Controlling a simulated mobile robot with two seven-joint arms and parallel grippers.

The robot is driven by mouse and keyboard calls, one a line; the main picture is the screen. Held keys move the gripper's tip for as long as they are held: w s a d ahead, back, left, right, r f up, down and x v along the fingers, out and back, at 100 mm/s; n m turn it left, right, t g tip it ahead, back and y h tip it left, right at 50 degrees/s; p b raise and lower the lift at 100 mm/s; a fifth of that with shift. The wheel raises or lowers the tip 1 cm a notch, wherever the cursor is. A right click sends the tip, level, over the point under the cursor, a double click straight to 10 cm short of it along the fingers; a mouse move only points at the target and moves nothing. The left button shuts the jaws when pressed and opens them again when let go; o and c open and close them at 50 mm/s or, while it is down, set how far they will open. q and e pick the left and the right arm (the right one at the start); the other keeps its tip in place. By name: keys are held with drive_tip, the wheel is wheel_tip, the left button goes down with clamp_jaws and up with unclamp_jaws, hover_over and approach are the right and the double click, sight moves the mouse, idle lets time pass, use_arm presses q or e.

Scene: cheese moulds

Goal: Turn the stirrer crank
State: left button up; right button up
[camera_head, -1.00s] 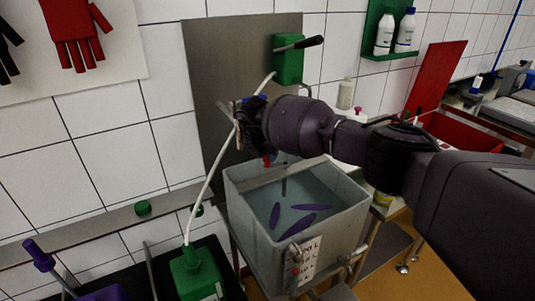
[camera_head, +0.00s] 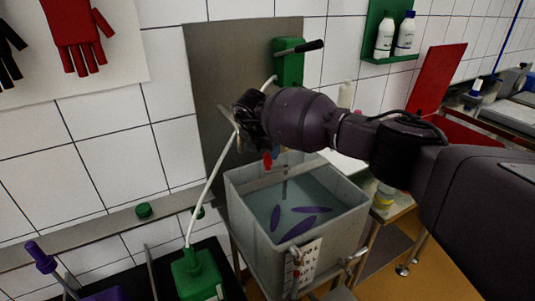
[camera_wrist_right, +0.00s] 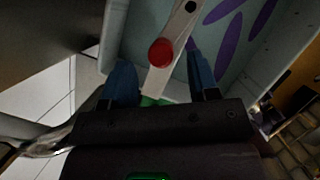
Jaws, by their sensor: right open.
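The stirrer crank has a red knob (camera_head: 267,160) above the rim of a grey vat (camera_head: 240,205). The wrist view shows the knob (camera_wrist_right: 161,52) on a pale grey bar (camera_wrist_right: 182,22) with a dark round spot farther along it. Purple paddles (camera_head: 298,229) lie in the vat below. My right gripper (camera_wrist_right: 161,78) is open, its two blue fingers on either side of the bar, the knob lying between and slightly beyond the fingertips. I cannot tell whether they touch it. In the head view the right gripper (camera_head: 250,137) hides part of the crank. My left gripper is not in view.
A metal panel and tiled wall (camera_head: 110,160) stand behind the vat. A green box with a black lever (camera_head: 289,65) is on the panel. A white hose (camera_head: 207,187) runs to a green container (camera_head: 197,272) at lower left. A red bin stands at right.

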drive_tip(key=v, duration=0.7)
drive_tip(key=shift+r, duration=0.2)
drive_tip(key=shift+s, duration=0.1)
drive_tip(key=shift+c, duration=0.2)
